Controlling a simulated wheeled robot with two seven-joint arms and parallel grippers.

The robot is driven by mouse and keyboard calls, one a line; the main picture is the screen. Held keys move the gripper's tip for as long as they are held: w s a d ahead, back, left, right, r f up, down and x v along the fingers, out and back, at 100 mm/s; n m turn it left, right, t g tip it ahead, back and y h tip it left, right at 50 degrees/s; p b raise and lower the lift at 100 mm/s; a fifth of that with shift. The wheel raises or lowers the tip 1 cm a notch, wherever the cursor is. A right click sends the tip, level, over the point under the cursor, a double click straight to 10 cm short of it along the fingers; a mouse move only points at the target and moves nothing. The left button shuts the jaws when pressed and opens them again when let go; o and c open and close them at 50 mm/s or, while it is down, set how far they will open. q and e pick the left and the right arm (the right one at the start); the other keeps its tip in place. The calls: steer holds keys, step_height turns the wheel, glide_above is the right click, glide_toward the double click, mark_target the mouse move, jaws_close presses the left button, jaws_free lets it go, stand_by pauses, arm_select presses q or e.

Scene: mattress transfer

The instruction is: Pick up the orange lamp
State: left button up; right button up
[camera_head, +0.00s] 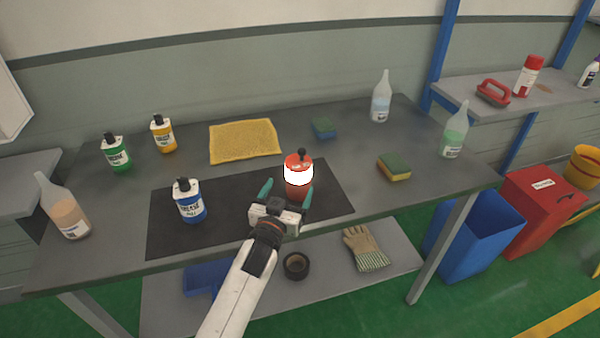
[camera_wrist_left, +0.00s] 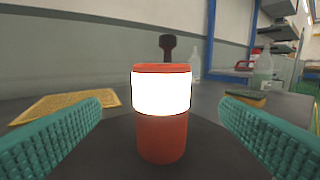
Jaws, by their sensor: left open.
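The orange lamp (camera_head: 298,176) stands upright on the black mat (camera_head: 235,195) on the grey table, with a glowing white band and a dark knob on top. In the left wrist view the lamp (camera_wrist_left: 161,115) is centred between the teal fingers, a little ahead of them. My left gripper (camera_head: 286,192) is open in front of the lamp, its fingers apart to either side and not seen touching it. My right gripper is not in view.
A blue-and-white grease bottle (camera_head: 189,200) stands left on the mat. A yellow cloth (camera_head: 244,141) and a blue sponge (camera_head: 324,128) lie behind, a green-yellow sponge (camera_head: 394,167) to the right. A black ring (camera_head: 296,266) and glove (camera_head: 365,248) lie on the lower shelf.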

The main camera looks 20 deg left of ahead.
mark_target(294, 176)
arm_select(q)
steer(key=shift+w+r, duration=0.1)
steer(key=shift+w, duration=1.4)
steer(key=shift+w+p, duration=0.35)
steer(key=shift+w, duration=0.05)
steer(key=w, duration=0.1)
steer(key=w+p, duration=0.1)
steer(key=w, duration=0.1)
steer(key=shift+w+r, duration=0.2)
steer(key=shift+r, duration=0.15)
steer(key=shift+w+d+f, duration=0.1)
steer(key=shift+w+f, duration=0.05)
steer(key=shift+w, duration=0.45)
steer(key=shift+s, duration=0.1)
steer(key=c, duration=1.3)
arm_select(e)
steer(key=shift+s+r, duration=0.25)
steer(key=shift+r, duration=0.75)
